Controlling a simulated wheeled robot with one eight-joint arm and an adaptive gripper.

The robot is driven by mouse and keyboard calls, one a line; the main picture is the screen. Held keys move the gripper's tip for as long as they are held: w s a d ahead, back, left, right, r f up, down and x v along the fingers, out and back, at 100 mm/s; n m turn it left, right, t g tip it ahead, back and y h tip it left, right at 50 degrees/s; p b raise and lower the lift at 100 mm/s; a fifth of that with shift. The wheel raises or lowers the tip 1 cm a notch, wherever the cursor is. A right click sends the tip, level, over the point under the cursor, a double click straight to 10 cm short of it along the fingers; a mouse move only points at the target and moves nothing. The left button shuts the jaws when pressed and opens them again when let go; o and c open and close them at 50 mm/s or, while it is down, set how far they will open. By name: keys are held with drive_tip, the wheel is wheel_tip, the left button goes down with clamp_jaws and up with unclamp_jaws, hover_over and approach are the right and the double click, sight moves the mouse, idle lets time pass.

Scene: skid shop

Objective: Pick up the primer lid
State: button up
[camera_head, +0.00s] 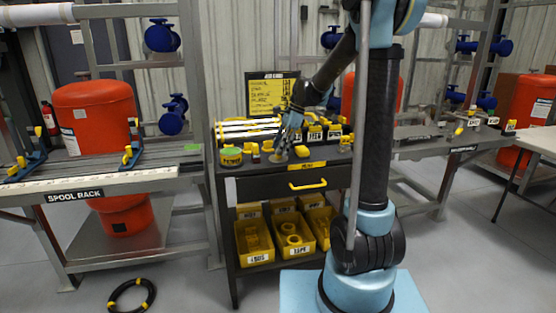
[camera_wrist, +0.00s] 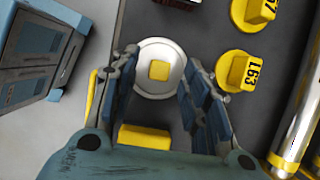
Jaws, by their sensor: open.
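The lid (camera_wrist: 148,84), a pale grey round disc with a square yellow knob (camera_wrist: 159,70) on top, lies flat on the dark cart top in the wrist view. I take it to be the primer lid. My gripper (camera_wrist: 158,62) is open, with one finger at the left and one at the right of the lid, overlapping its edges in this view. I cannot tell whether they touch it. In the head view my gripper (camera_head: 284,148) is low over the front of the cart top (camera_head: 262,166), and the lid is hard to make out there.
Yellow knobbed pieces, one marked L63 (camera_wrist: 236,71), stand right of the lid. A green-topped yellow tin (camera_head: 231,156) stands left on the cart. Yellow bins (camera_head: 255,243) sit below. A black cable coil (camera_head: 132,296) lies on the floor.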

drive_tip(key=shift+s+a+f, duration=0.1)
drive_tip(key=shift+a+f, duration=0.15)
drive_tip(key=shift+f, duration=0.35)
clamp_jaws()
drive_tip(key=shift+r, duration=0.1)
